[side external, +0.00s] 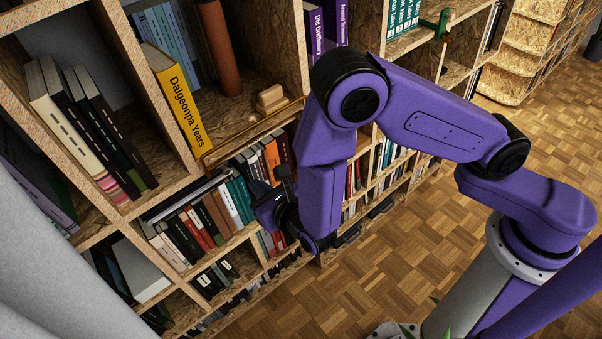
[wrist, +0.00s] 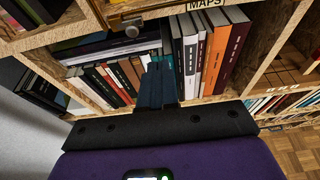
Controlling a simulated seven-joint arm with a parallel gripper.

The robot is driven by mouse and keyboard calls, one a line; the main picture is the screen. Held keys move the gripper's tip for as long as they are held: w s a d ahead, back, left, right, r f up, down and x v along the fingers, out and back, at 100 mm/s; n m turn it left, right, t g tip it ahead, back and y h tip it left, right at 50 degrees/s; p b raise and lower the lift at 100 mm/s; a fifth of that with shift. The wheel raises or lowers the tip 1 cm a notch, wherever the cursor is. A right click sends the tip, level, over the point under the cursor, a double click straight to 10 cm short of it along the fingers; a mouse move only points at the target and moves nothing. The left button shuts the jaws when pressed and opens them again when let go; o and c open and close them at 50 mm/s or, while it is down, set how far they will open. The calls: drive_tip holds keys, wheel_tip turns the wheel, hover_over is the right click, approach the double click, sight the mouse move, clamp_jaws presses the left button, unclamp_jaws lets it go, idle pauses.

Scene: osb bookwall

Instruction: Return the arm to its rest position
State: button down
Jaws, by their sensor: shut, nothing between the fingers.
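My gripper (side external: 272,196) is at the end of my purple arm, low in front of the bookshelf (side external: 308,185), in the side view. In the wrist view my gripper (wrist: 158,62) points at a row of upright books, its dark fingers together with nothing between them. My arm is bent, its upper links raised and its last link hanging down by the shelf. The side view does not show whether the fingers touch the books.
Close around my gripper are dark and coloured books (side external: 205,222) and orange and white books (wrist: 205,55). A brass-framed ledge (side external: 240,135) and a metal knob (wrist: 132,31) are just above. A yellow book (side external: 172,98) stands higher up. Parquet floor (side external: 390,255) is open at right.

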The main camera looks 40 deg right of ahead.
drive_tip(key=s+d+r+m+g+h, duration=0.3)
drive_tip(key=s+d+r+m, duration=0.15)
drive_tip(key=d+m, duration=0.35)
drive_tip(key=s+d+r+m+g+h, duration=0.3)
drive_tip(key=d+r+m, duration=0.3)
drive_tip(key=d, duration=0.4)
drive_tip(key=s+d+r+m+g+y, duration=0.2)
drive_tip(key=s+m+g+y, duration=0.1)
drive_tip(key=s, duration=0.7)
drive_tip(key=s+d+r+m+g+y, duration=0.2)
drive_tip(key=s+m+g+y, duration=0.2)
drive_tip(key=s+m, duration=0.3)
drive_tip(key=s+g, duration=0.1)
drive_tip(key=s, duration=0.2)
drive_tip(key=shift+d, duration=0.3)
drive_tip(key=shift+w, duration=0.15)
